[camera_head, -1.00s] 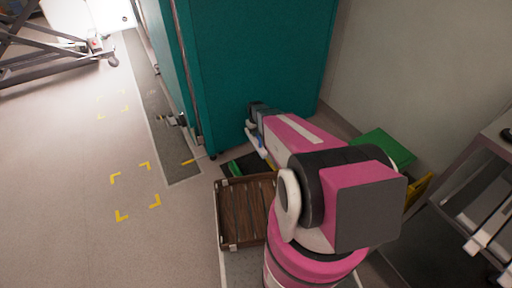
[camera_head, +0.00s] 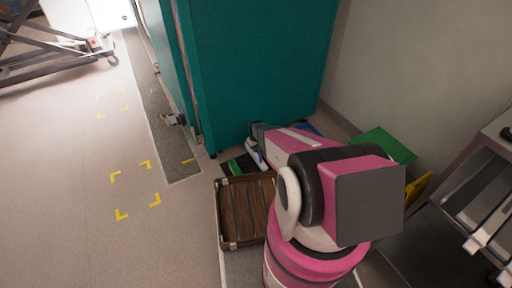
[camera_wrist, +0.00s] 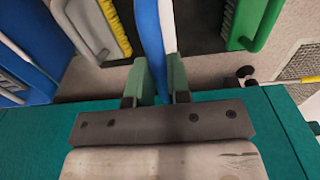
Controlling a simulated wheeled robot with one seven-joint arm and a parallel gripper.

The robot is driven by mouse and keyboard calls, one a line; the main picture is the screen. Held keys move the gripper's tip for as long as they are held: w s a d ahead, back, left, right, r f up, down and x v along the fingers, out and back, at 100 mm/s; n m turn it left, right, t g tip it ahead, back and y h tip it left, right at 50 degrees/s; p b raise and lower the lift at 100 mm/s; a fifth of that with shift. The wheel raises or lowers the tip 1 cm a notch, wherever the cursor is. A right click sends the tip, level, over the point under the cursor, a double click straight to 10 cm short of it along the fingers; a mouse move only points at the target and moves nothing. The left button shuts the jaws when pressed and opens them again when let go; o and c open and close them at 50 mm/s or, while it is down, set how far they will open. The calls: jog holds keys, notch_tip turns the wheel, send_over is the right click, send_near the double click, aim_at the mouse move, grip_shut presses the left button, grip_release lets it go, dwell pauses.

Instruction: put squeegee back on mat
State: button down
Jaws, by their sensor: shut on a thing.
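My gripper (camera_wrist: 160,75) has green fingers closed on a long blue and white handle, which I take to be the squeegee (camera_wrist: 152,28). It runs up out of the top of the wrist view, so its far end is hidden. In the head view my gripper (camera_head: 255,150) is low beside the teal cabinet, over the dark mat (camera_head: 229,171). The mat shows only in part, with a green item on it; my arm and the crate hide the rest. I cannot tell whether the squeegee touches the mat.
A brown slatted crate (camera_head: 243,212) stands just in front of the mat. The teal cabinet (camera_head: 262,70) stands close behind. In the wrist view, a green brush (camera_wrist: 245,22) lies right and a white yellow-bristled brush (camera_wrist: 92,25) left. Open floor (camera_head: 80,210) lies left.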

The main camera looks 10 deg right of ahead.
jog(key=shift+f, duration=3.8)
jog(key=c, duration=1)
grip_release()
notch_tip(320, 180, up, 10)
jog(key=shift+s+r, duration=0.15)
notch_tip(320, 180, up, 8)
send_over(256, 155)
jog(key=s, duration=0.3)
jog(key=s+r+m, duration=0.1)
jog(key=s+r, duration=0.8)
jog(key=r, duration=0.4)
jog(key=s+r+m, duration=0.2)
jog(key=s+r, duration=0.7)
jog(key=r, duration=0.5)
jog(key=shift+m, duration=0.3)
